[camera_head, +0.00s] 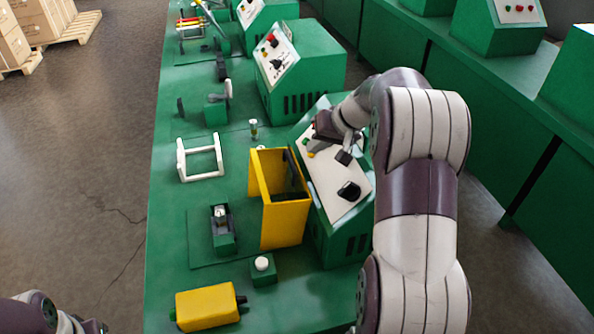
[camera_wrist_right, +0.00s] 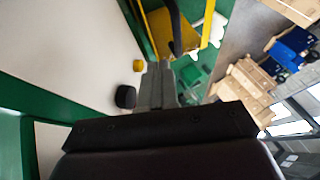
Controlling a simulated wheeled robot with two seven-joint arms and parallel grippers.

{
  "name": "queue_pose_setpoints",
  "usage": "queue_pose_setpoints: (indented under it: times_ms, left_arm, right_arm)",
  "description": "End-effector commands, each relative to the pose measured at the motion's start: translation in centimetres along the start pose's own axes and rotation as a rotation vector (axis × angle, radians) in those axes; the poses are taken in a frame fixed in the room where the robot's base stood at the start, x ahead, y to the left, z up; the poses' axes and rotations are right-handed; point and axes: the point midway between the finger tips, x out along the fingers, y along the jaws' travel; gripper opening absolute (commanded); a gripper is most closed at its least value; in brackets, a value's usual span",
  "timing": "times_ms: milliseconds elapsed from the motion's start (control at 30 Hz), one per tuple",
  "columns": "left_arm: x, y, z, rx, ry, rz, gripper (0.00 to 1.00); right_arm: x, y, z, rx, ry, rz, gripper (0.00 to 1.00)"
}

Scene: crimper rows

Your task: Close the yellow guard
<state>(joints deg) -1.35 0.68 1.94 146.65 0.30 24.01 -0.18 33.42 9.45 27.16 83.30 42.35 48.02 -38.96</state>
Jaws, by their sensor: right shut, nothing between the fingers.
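The yellow guard (camera_head: 285,225) stands upright against the left side of the nearest green control box (camera_head: 345,245), beside the small press fixture (camera_head: 222,232), which is uncovered. A dark bar shows inside the guard. Part of the guard also shows at the top of the right wrist view (camera_wrist_right: 158,32). My right gripper (camera_head: 343,156) is shut and empty over the white sloped panel of the control box, to the upper right of the guard and apart from it. Its fingers (camera_wrist_right: 160,75) point towards the guard side. My left arm (camera_head: 45,315) shows only at the bottom left corner; its fingers are not clear.
A yellow block (camera_head: 207,307) and a white-topped button box (camera_head: 263,270) sit at the near end of the green bench. A white frame (camera_head: 199,158) stands further back. A black knob (camera_head: 349,191) sticks up from the panel. Another control box (camera_head: 300,70) stands behind.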

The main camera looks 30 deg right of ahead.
Motion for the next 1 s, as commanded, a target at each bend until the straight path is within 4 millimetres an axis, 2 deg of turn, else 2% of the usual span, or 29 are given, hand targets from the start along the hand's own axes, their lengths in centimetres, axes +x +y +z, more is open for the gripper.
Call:
queue_pose_setpoints:
  times_ms: [33, 167, 400, 600, 767, 1000]
  left_arm:
    - [0.7, 0.0, 0.1, 0.000, 0.001, 0.000, 0.53]
    - [0.1, 0.0, 0.0, 0.000, 0.001, 0.000, 0.53]
    - [-0.7, 0.0, -0.1, 0.000, 0.001, 0.000, 0.53]
    - [-1.1, 0.0, -0.1, 0.000, 0.001, 0.000, 0.53]
    - [-1.2, 0.0, -0.1, 0.000, 0.001, 0.000, 0.53]
    - [-1.2, 0.0, -0.1, 0.000, 0.001, 0.000, 0.53]
  right_arm:
    - [0.1, 0.9, -0.8, 0.001, 0.031, -0.012, 0.00]
    - [0.7, 1.0, -1.7, -0.002, 0.049, -0.026, 0.00]
    - [5.3, 0.8, -1.9, -0.002, 0.046, -0.024, 0.00]
    - [8.2, 0.7, -2.1, -0.002, 0.049, -0.022, 0.00]
    - [9.3, 0.7, -2.1, -0.003, 0.049, -0.022, 0.00]
    - [9.4, 0.7, -2.1, -0.003, 0.050, -0.021, 0.00]
